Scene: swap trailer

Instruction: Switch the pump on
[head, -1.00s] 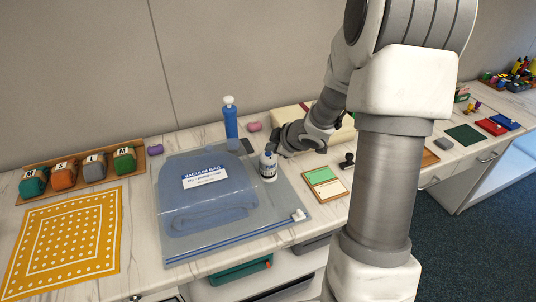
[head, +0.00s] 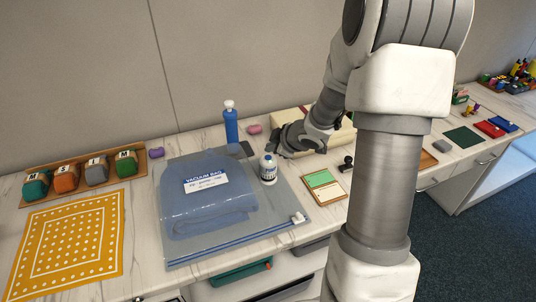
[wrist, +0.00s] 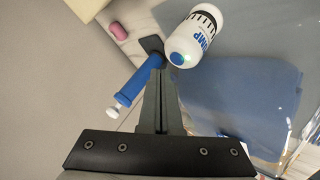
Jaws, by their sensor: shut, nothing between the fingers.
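The pump (head: 268,170) is a small white bottle-like cylinder with a blue button on top, standing on the vacuum bag (head: 285,226). In the wrist view the pump (wrist: 207,36) shows its "PUMP" lettering and a small green light beside the blue button. The clear bag holds a folded blue item and has a blue zip along its front edge. My gripper (head: 279,153) is shut and empty, just behind and right of the pump. In the wrist view my shut fingertips (wrist: 158,66) are close to the button, apparently with a small gap.
A blue bottle (head: 231,124) with a white cap stands behind the bag. A green-and-cream card (head: 324,185) and a black stamp (head: 347,163) are to the right. A yellow dotted cloth (head: 68,240) and a tray (head: 150,170) of coloured blocks lie left.

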